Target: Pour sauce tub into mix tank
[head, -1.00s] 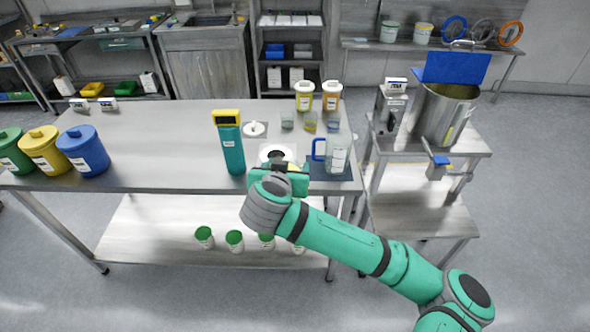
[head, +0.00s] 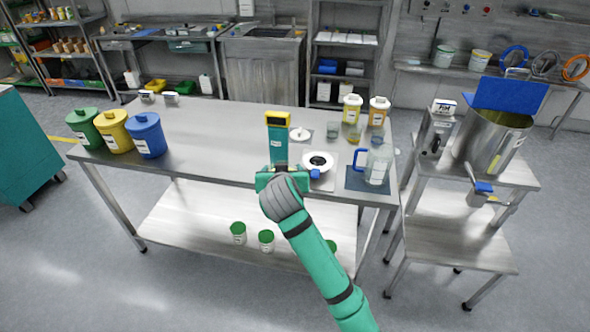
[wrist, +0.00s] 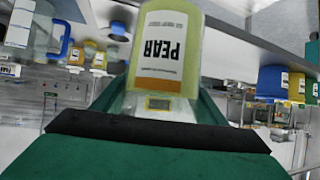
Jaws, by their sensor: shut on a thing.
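The label reads upside down in that picture. In the head view my gripper hides this container, and I cannot tell its contents. A large steel tank (head: 480,150), open at the top, stands on the stand at the right, well apart from my gripper.
A round white dish with a dark centre (head: 318,162) and a clear jug with a blue handle (head: 379,164) are right of my gripper. Yellow (head: 351,110) and orange (head: 377,112) tubs stand behind. Green, yellow and blue bins (head: 147,135) stand left. The table's middle left is clear.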

